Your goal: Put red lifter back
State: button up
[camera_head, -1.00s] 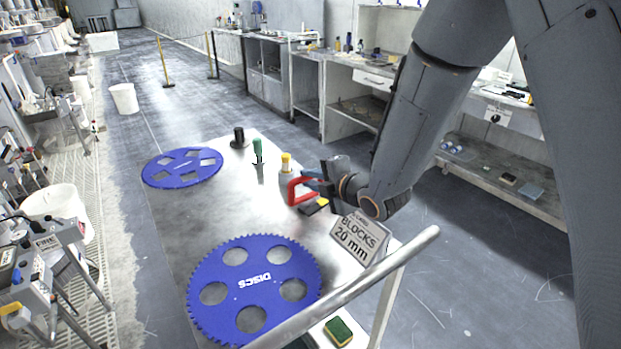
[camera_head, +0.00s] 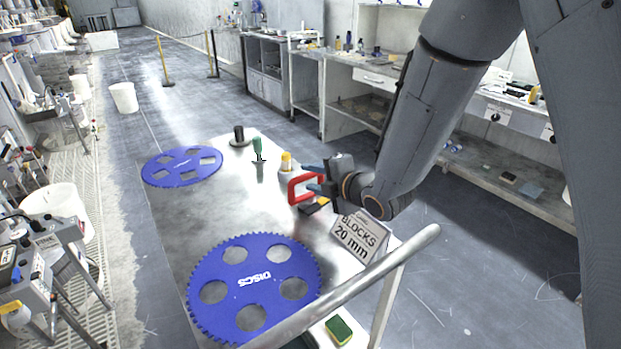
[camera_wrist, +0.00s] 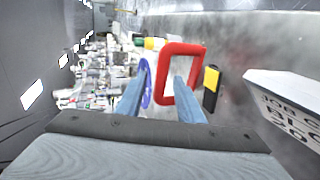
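The red lifter (camera_head: 292,191), a red rectangular loop, stands upright near the right edge of the metal table; it also shows in the wrist view (camera_wrist: 182,48). My gripper (camera_head: 308,177) is at the lifter's right side with its two blue fingers spread apart. In the wrist view my gripper (camera_wrist: 162,78) has the right finger overlapping the loop's opening and the left finger to the left of the loop. I cannot tell whether either finger touches the lifter. The lifter's base is partly hidden.
A black and yellow item (camera_head: 315,206) lies close beside the lifter. A "BLOCKS 20 mm" sign (camera_head: 360,238) stands nearer. A yellow-topped bottle (camera_head: 286,163), a green-handled tool (camera_head: 258,147) and a black spool (camera_head: 239,137) stand farther back. Two blue discs (camera_head: 235,256) lie on the left.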

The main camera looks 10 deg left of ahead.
jog(key=b+v, duration=0.1)
jog(key=v, duration=1)
